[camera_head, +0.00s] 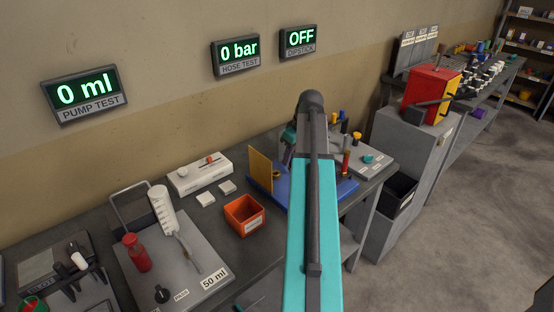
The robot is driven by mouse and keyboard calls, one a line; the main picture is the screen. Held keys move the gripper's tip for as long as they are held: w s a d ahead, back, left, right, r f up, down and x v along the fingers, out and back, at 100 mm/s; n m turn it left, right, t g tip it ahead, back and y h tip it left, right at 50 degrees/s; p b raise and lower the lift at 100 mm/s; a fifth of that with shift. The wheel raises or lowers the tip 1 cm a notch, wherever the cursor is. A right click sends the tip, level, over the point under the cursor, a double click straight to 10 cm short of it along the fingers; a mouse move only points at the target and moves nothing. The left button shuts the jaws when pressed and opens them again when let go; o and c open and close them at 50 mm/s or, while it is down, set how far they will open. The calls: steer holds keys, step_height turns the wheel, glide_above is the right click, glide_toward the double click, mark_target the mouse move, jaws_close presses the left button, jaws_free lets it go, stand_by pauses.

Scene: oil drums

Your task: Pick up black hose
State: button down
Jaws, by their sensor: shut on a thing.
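My arm reaches from the bottom of the view to the back of the bench. My gripper (287,158) is at its far end, low over the blue tray (322,193), just right of a yellow upright panel. The arm partly hides it. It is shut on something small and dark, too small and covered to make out. I cannot pick out a black hose for certain, and cannot tell whether the held thing is the hose.
An orange bin (244,216) stands left of the tray. A white box (200,176) and a pump test board (180,265) with a red bottle (136,252) are farther left. A grey cabinet (405,150) bears a red and yellow box (432,95). Floor is clear at right.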

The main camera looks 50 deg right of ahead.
steer(key=s+d+b, duration=0.2)
steer(key=s, duration=0.6)
steer(key=shift+s+d+r, duration=0.4)
steer(key=shift+r, duration=0.05)
